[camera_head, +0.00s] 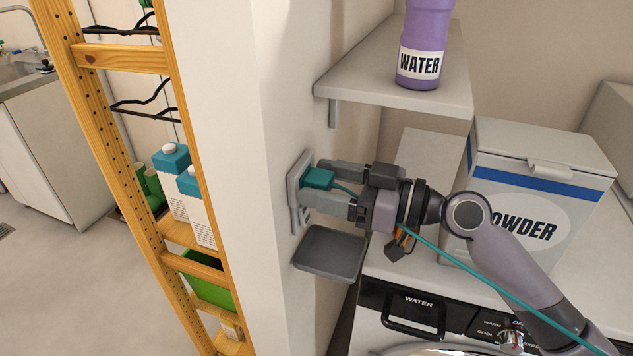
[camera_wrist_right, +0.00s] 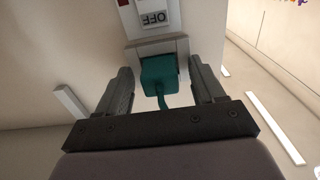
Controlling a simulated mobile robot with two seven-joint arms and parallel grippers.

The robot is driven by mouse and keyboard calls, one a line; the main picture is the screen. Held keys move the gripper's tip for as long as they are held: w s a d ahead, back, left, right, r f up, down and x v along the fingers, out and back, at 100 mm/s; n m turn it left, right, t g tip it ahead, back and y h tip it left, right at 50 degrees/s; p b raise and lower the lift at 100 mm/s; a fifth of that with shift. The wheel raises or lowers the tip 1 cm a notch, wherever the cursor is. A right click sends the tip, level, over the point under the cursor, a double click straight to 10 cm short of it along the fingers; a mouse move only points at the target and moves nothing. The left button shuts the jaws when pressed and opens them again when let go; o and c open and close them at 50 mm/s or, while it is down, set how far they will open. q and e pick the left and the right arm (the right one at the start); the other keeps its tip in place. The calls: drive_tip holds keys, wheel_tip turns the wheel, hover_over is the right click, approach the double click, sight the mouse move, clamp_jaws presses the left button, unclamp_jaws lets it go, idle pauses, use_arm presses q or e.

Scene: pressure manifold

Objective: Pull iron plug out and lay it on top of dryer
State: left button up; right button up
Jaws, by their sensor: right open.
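The iron plug (camera_head: 318,179) is a teal block with a teal cord, seated at a grey wall socket (camera_head: 297,190) on the side of the white wall. It also shows in the right wrist view (camera_wrist_right: 159,75), below a switch marked OFF (camera_wrist_right: 154,18). My right gripper (camera_head: 322,184) is open, with one finger on each side of the plug; gaps show beside it in the wrist view. The dryer (camera_head: 430,312) stands at the bottom right, its top partly hidden by my right arm. My left gripper is not in view.
A powder box (camera_head: 540,175) stands on the white surface behind my arm. A shelf (camera_head: 390,75) with a purple water bottle (camera_head: 425,40) is above. A small grey tray (camera_head: 330,252) juts from the wall below the socket. The teal cord (camera_head: 480,275) runs across my arm.

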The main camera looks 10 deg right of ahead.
sight(331, 185)
clamp_jaws()
drive_tip(key=shift+d+f, duration=0.1)
drive_tip(key=shift+d, duration=0.05)
drive_tip(key=shift+s+d+b, duration=0.45)
drive_tip(key=shift+d+b, duration=0.1)
drive_tip(key=shift+b, duration=0.05)
drive_tip(key=shift+b+v, duration=1.7)
drive_tip(key=shift+v, duration=0.4)
drive_tip(key=shift+s, duration=0.1)
